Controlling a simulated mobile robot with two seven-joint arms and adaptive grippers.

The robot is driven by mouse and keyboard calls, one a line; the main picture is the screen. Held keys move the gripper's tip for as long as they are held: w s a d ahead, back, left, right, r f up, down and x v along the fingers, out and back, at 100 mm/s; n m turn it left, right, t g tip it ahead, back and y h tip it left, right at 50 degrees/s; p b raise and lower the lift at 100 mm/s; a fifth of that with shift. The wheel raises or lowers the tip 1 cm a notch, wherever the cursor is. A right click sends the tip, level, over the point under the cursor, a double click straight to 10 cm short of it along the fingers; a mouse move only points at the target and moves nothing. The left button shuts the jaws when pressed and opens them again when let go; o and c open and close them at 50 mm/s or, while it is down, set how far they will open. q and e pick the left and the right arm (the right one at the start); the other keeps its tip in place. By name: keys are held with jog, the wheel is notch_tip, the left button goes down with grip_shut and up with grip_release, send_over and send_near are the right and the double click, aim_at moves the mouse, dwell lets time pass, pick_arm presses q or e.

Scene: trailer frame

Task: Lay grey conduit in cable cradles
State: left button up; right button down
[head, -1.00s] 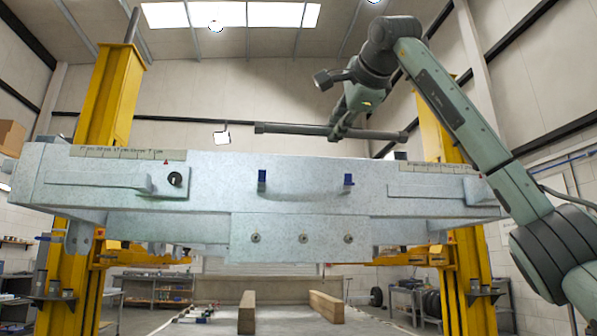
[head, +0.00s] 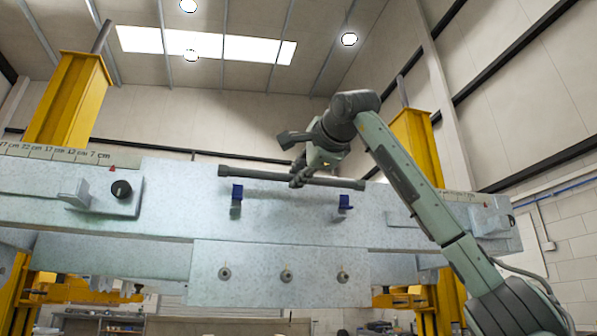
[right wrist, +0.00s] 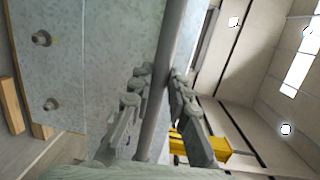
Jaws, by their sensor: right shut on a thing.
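The grey conduit (head: 252,174) is a straight dark tube with thicker ends. My right gripper (head: 300,176) is shut on it near its middle; in the right wrist view the two fingers (right wrist: 158,82) lie on either side of the conduit (right wrist: 173,45). Two blue cable cradles, a left one (head: 237,195) and a right one (head: 344,203), stand out from the pale metal beam. The conduit spans across both cradles in the picture, slightly above them, with a small gap showing. I cannot tell its depth relative to them. My left gripper is not in view.
A bracket with a black knob (head: 121,189) is at left, and another bracket (head: 490,220) at right. Yellow lift posts (head: 70,95) stand behind.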

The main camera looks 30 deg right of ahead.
jog(key=w+f, duration=0.1)
jog(key=w, duration=0.1)
jog(key=w+d+f+b, duration=0.1)
jog(key=w+f, duration=0.1)
jog(key=shift+w, duration=0.1)
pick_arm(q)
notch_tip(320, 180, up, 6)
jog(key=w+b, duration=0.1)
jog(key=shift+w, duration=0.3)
pick_arm(e)
jog(key=shift+f, duration=1.05)
jog(key=c, duration=1.4)
grip_release()
jog(key=shift+o, duration=0.2)
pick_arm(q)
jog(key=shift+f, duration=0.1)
